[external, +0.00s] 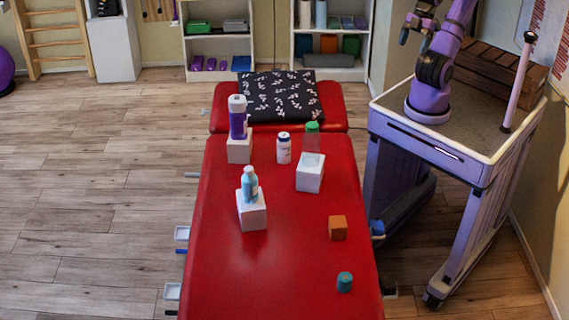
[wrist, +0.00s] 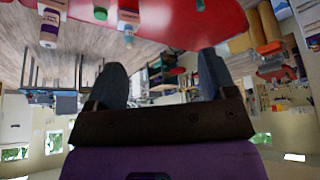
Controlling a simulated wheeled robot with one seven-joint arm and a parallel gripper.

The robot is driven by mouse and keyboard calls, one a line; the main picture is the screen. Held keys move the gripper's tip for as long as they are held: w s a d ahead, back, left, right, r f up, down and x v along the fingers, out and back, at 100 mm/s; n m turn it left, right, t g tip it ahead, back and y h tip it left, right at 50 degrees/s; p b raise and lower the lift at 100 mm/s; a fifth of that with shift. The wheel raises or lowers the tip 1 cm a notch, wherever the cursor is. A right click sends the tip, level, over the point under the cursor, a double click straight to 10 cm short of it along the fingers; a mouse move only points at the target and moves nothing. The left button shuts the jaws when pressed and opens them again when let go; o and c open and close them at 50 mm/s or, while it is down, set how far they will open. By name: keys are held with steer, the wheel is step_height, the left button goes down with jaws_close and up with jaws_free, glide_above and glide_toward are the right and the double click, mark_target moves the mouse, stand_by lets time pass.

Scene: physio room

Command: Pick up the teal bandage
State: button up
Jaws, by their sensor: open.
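The teal bandage (external: 344,283) is a small teal roll standing near the front end of the red treatment table (external: 290,270). A small teal shape (wrist: 200,6) at the top edge of the wrist view looks like it, partly cut off. My gripper (external: 414,38) is raised over the cart at the upper right, well away from the bandage. In the wrist view my gripper (wrist: 163,80) has its two dark fingers wide apart with nothing between them.
An orange-brown block (external: 338,228) sits behind the bandage. White blocks (external: 252,215) further back carry bottles, and a white bottle (external: 284,149) stands among them. A patterned black cloth (external: 280,97) lies at the far end. The table around the bandage is clear.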

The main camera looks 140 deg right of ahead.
steer(key=n+g+y, duration=0.1)
steer(key=n, duration=0.2)
glide_above(345, 277)
steer(key=s+d, duration=0.1)
steer(key=s, duration=0.2)
step_height(345, 277, down, 46)
steer(key=shift+x, duration=5.35)
steer(key=shift+a, duration=0.15)
